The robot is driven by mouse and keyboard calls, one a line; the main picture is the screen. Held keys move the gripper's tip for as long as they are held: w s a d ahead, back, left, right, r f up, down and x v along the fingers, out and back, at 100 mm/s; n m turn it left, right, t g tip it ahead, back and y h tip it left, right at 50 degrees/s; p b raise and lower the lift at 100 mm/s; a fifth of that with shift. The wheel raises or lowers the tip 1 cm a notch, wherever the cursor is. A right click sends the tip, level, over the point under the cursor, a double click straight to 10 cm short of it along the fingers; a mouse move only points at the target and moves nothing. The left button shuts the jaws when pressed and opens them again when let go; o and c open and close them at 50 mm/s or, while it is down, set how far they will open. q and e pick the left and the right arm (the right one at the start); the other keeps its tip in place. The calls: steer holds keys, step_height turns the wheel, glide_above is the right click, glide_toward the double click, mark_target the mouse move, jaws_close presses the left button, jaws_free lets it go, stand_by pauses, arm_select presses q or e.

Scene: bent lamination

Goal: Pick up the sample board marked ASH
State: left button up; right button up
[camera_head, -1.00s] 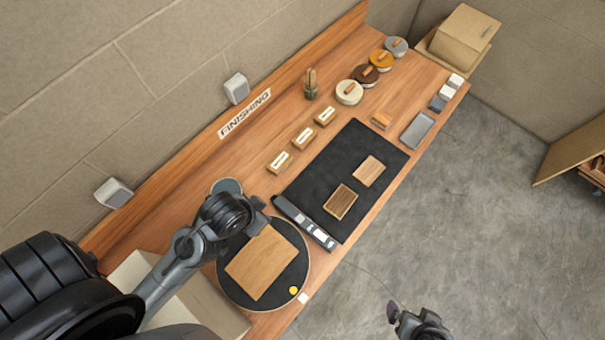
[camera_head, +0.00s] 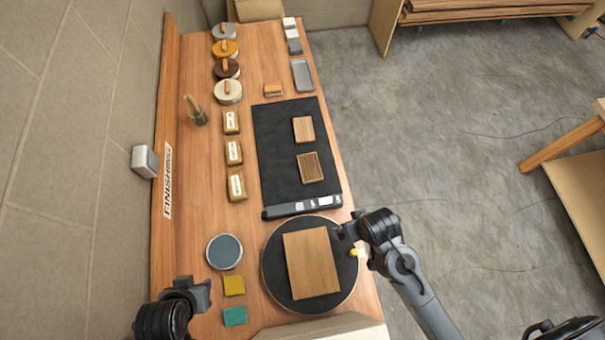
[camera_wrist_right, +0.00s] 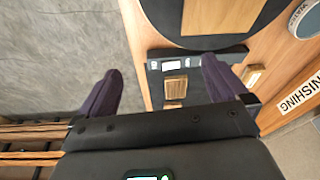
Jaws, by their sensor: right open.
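Two small wooden sample boards lie on the black mat (camera_head: 275,150): a lighter one (camera_head: 304,129) farther back and a darker, striped one (camera_head: 311,167) nearer. I cannot read ASH on either. My right gripper (camera_head: 343,234) is by the right edge of the round black turntable, nearer than the mat and boards. In the right wrist view its two purple fingers (camera_wrist_right: 162,85) are wide apart with nothing between them; a small board (camera_wrist_right: 175,88) lies beyond. My left gripper (camera_head: 203,291) is at the lower left, near small colored squares; its jaw opening is unclear.
A larger wooden panel (camera_head: 311,263) lies on the turntable (camera_head: 272,277). A dark strip with pale labels (camera_head: 302,207) borders the mat's near edge. Several labelled blocks (camera_head: 234,152) stand left of the mat. Round lidded tins (camera_head: 228,91) and a grey tray (camera_head: 302,74) are farther back.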

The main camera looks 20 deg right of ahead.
steer(key=shift+m+t, duration=0.5)
steer(key=shift+m, duration=0.1)
steer(key=w+a+f+b, duration=0.1)
steer(key=w+f+b, duration=0.2)
steer(key=w, duration=0.2)
steer(key=w+a+f+b, duration=0.1)
steer(key=w+f+b, duration=0.2)
steer(key=w+f, duration=0.1)
steer(key=w+a+f+b, duration=0.1)
steer(key=w+f+b, duration=0.2)
steer(key=w, duration=0.4)
steer(key=shift+f, duration=0.6)
steer(key=b, duration=0.2)
glide_toward(313, 178)
steer(key=shift+a+f+t+h, duration=0.15)
steer(key=shift+a+f, duration=0.1)
steer(key=shift+f, duration=0.35)
steer(key=shift+a+f+t+h, duration=0.15)
steer(key=shift+a+f, duration=0.1)
steer(key=shift+f, duration=0.35)
steer(key=shift+d+x, duration=0.2)
steer(key=shift+x, duration=2.95)
steer(key=shift+w+r, duration=0.1)
steer(key=shift+w, duration=0.05)
steer(key=c, duration=0.9)
